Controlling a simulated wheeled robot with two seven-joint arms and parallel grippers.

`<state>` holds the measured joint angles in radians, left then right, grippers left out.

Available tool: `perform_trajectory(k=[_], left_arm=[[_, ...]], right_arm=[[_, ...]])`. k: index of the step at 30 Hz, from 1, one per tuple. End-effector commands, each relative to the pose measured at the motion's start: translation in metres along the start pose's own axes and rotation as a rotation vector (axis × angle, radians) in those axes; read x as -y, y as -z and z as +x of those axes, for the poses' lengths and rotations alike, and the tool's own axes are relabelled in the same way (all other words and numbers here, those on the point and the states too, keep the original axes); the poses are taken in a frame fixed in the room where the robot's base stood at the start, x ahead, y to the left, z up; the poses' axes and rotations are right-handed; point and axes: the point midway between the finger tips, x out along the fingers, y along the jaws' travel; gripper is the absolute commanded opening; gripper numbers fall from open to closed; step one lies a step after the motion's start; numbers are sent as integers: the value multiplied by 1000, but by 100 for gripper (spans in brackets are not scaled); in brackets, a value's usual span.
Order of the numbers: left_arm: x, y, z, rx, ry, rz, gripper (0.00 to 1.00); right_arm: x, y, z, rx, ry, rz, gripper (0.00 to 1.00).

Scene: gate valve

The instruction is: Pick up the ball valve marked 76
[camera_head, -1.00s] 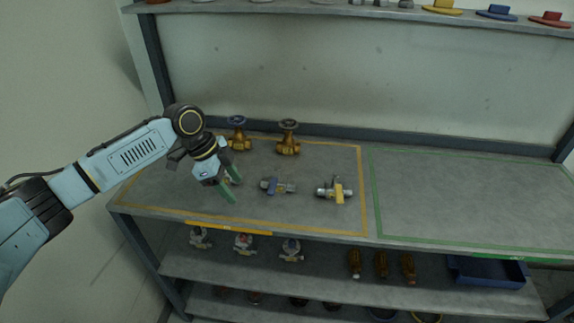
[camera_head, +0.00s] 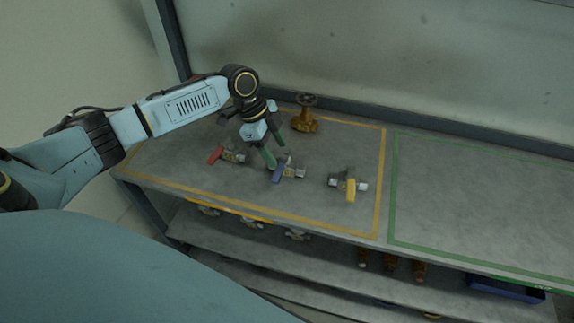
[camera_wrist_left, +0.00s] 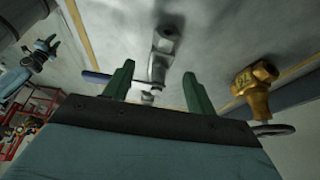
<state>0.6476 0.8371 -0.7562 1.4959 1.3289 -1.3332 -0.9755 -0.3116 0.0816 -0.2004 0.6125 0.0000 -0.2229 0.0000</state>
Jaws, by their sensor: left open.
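Three ball valves lie on the bench top in the head view: one with a red handle (camera_head: 216,155), one with a blue handle (camera_head: 278,173) and one with a yellow handle (camera_head: 351,189). I cannot read a 76 on any of them. My left gripper (camera_head: 274,148) is open and empty, its green fingers pointing down just above the blue-handled valve. In the left wrist view the grey valve body (camera_wrist_left: 164,45) and blue handle (camera_wrist_left: 97,78) lie beyond the open fingertips (camera_wrist_left: 158,76). One finger partly covers this valve.
A brass gate valve (camera_head: 305,120) stands behind my left gripper; a brass valve also shows in the left wrist view (camera_wrist_left: 255,90). The green-outlined bench area (camera_head: 480,205) is bare. Lower shelves hold more valves, brown bottle-like items (camera_head: 390,263) and a blue tray (camera_head: 505,288).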

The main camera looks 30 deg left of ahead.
Motion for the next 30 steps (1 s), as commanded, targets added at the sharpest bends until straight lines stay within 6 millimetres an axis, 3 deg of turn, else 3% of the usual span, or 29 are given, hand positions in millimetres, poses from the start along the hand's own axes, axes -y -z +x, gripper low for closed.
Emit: perform_trajectory(k=[6, 12, 20, 30], left_arm=[[0, -5, 26, 0, -4, -3, 56], [0, -6, 50, 1, -2, -1, 56], [0, -7, 53, 2, -1, -1, 56], [0, -7, 52, 1, -1, -1, 13]], right_arm=[[-4, 23, -5, -37, -5, 0, 36], [-4, 21, -6, -34, -5, 0, 36], [-2, 12, -6, -20, -3, 0, 36], [-2, 11, -6, -18, -2, 1, 36]])
